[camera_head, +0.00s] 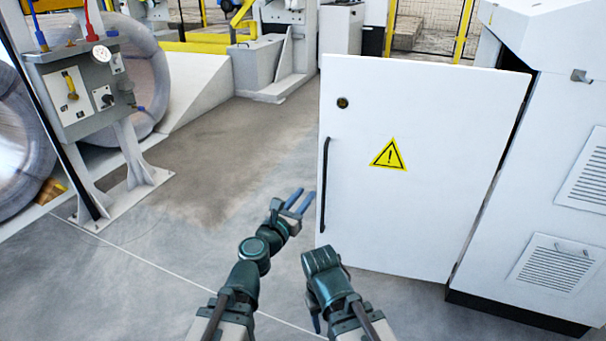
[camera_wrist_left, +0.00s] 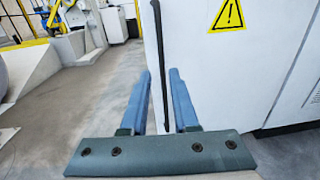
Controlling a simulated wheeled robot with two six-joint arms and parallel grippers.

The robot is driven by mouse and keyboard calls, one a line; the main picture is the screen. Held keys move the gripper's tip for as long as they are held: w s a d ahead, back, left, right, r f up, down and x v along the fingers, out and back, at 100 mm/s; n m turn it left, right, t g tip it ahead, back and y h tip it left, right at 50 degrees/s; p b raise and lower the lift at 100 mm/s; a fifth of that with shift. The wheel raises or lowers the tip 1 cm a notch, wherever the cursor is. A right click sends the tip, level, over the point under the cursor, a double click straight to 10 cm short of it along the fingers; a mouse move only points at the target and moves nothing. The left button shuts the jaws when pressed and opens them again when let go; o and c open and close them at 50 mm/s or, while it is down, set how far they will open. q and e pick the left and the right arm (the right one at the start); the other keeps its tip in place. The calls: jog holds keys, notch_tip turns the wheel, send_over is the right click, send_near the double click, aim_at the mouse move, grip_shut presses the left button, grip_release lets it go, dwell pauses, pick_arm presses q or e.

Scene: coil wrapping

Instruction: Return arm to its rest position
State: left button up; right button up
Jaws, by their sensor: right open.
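My left gripper (camera_head: 299,201) is in the lower middle of the head view, its two blue fingers spread and nothing between them. It sits left of the black door handle (camera_head: 324,185), with a small gap in that view. In the left wrist view the fingers (camera_wrist_left: 159,75) point forward, and the handle (camera_wrist_left: 159,60) shows upright in line with the space between them; depth is hard to judge. My right gripper (camera_head: 322,275) is lower and to the right, in front of the door's bottom edge. It is open; its fingers are mostly hidden.
The white cabinet door (camera_head: 430,120) with a yellow warning sign (camera_head: 389,155) stands close ahead, a dark gap along its right edge. A grey gauge panel (camera_head: 85,88) and large coils (camera_head: 18,140) are at left. Grey floor (camera_head: 215,185) is clear between.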

pick_arm(q)
jog(key=s+f+m+g, duration=0.35)
jog(key=f+m, duration=0.25)
jog(key=m, duration=0.4)
jog(key=s+f+m+g, duration=0.2)
jog(key=f+m+g, duration=0.35)
jog(key=m, duration=0.35)
jog(key=s+a+f+m+g+y, duration=0.35)
jog(key=s+a+f+m, duration=0.2)
jog(key=a, duration=0.35)
jog(key=s+a+f+m+g+y, duration=0.3)
jog(key=s+a+f+m+y, duration=0.25)
jog(key=a, duration=0.25)
jog(key=s+d+r+m+p, duration=0.25)
jog(key=d+r+p, duration=0.25)
jog(key=r+p, duration=0.4)
jog(key=s+d+r+m+p, duration=0.25)
jog(key=d+r+p, duration=0.35)
jog(key=r+p, duration=0.35)
notch_tip(320, 180, up, 37)
jog(key=p, duration=3.6)
jog(key=shift+s+n+g, duration=0.15)
jog(key=shift+n+g, duration=0.15)
jog(key=shift+g, duration=0.05)
jog(key=shift+f, duration=0.1)
